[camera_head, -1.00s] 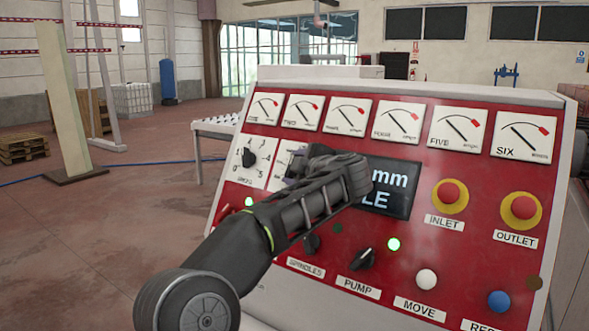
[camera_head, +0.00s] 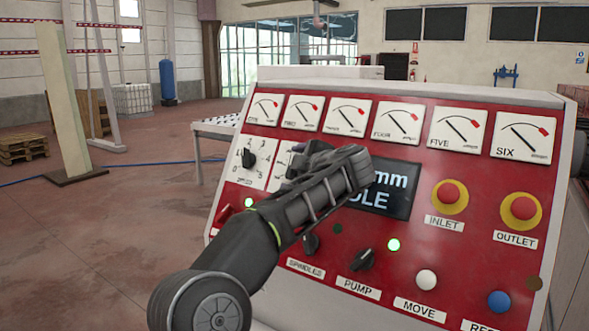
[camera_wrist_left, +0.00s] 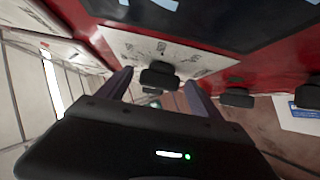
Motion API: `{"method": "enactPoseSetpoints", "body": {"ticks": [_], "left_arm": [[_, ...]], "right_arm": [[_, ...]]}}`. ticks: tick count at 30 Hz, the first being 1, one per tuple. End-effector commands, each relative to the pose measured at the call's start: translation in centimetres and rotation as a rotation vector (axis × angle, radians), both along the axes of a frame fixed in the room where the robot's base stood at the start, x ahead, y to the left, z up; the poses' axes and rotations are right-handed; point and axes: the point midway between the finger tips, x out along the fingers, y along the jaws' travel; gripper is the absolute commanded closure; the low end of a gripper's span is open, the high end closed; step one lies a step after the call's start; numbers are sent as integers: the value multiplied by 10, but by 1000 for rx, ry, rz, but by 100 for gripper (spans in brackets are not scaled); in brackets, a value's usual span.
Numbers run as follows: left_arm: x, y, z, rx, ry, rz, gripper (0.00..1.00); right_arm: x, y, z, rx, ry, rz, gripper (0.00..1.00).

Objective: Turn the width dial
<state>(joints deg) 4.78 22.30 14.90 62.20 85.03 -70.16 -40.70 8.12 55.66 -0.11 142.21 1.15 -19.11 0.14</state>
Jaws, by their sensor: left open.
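The width dial's white scale plate (camera_head: 281,172) is beside the speed dial on the red panel, mostly hidden behind my left gripper in the head view. In the left wrist view a black dial knob (camera_wrist_left: 158,76) on a white scale plate (camera_wrist_left: 190,56) shows between the two fingers. My left gripper (camera_wrist_left: 159,82) is open, with one finger on each side of the knob. I cannot tell whether the fingers touch it. In the head view the same gripper (camera_head: 302,156) is in front of the panel, left of the display. My right gripper is not in view.
The speed dial (camera_head: 249,158) is close on the left, and the dark display (camera_head: 389,190) close on the right. The spindles knob (camera_head: 311,244) and pump knob (camera_head: 363,259) are below. The inlet button (camera_head: 449,196) and outlet button (camera_head: 521,209) are farther right.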

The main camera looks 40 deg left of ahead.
Motion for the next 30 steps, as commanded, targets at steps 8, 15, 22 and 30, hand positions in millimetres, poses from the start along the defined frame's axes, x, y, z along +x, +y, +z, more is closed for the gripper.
{"method": "enactPoseSetpoints", "body": {"ticks": [8, 15, 22, 30], "left_arm": [[-1, -3, 1, 0, -1, -2, 25], [-15, -29, 7, 0, -3, -4, 25], [-32, -59, 18, 0, -1, -3, 25], [-37, -66, 22, 0, 0, 0, 25]], "right_arm": [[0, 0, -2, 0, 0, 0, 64], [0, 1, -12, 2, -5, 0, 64], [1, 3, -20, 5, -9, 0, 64], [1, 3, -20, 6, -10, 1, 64]]}}
